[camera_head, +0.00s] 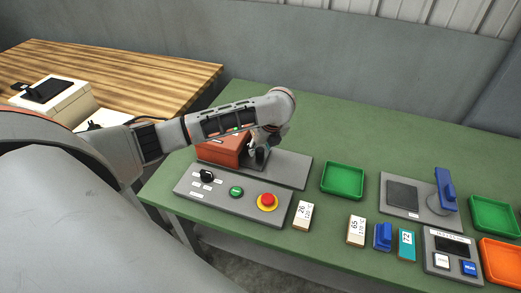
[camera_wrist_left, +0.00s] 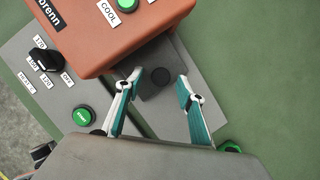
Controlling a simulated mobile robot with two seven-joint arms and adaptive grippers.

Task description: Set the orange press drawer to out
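The orange press (camera_head: 222,150) stands on a grey base plate (camera_head: 290,170) on the green table. In the left wrist view its orange housing (camera_wrist_left: 130,40) fills the top. In the head view the arm partly hides the press and drawer. My right gripper is not in view.
A control panel (camera_head: 222,200) with a black dial, green button and red stop button (camera_head: 267,201) lies before the press. A green tray (camera_head: 343,180), labelled blocks (camera_head: 303,215) and a blue-handled device (camera_head: 446,190) stand to the right. Free green tabletop lies behind the press.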

